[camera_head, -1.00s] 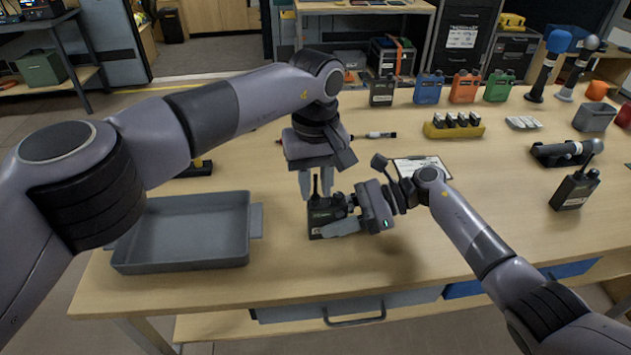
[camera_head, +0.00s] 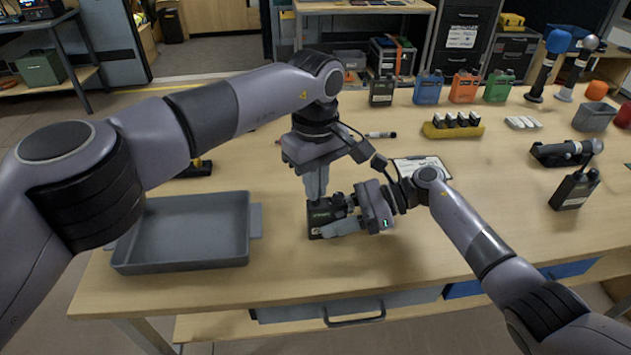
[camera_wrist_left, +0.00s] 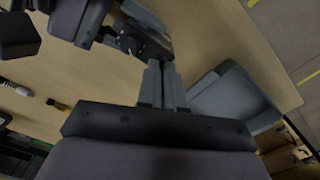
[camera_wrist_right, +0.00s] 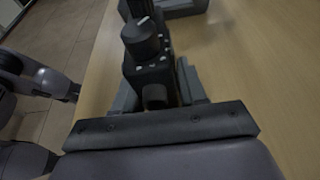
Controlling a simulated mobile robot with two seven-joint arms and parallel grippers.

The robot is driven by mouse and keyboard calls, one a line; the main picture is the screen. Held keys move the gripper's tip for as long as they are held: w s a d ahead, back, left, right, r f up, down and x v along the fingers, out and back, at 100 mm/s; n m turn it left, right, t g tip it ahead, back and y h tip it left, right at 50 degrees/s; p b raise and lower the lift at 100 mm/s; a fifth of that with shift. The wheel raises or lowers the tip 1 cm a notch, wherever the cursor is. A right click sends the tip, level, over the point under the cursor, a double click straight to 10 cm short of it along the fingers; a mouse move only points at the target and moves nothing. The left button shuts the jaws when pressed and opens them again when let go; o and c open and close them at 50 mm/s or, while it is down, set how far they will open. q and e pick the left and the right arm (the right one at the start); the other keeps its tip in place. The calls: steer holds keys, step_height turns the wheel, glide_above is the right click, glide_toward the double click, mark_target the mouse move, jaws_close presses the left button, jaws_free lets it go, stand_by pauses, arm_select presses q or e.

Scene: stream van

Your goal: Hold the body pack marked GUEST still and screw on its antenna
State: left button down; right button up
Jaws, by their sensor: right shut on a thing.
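The black body pack (camera_head: 321,213) stands on the table, with a small pale label too small to read. My right gripper (camera_head: 338,220) is shut on it from the right. In the right wrist view the pack (camera_wrist_right: 152,75) shows a round black knob. My left gripper (camera_head: 316,190) points down just over the pack, its fingertips near its top. In the left wrist view its fingers (camera_wrist_left: 163,85) look close together, but whether they grip anything is unclear. The antenna is not visible now, hidden by the fingers.
An empty grey tray (camera_head: 185,235) lies left of the pack. Another black pack with an antenna (camera_head: 574,191) stands at right. Coloured packs line the back edge, with a yellow battery tray (camera_head: 453,130) before them.

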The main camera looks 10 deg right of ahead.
arm_select(q)
steer(key=shift+m, duration=2.1)
steer(key=shift+m, duration=0.7)
steer(key=m, duration=0.6)
steer(key=c, duration=1.2)
jaws_free()
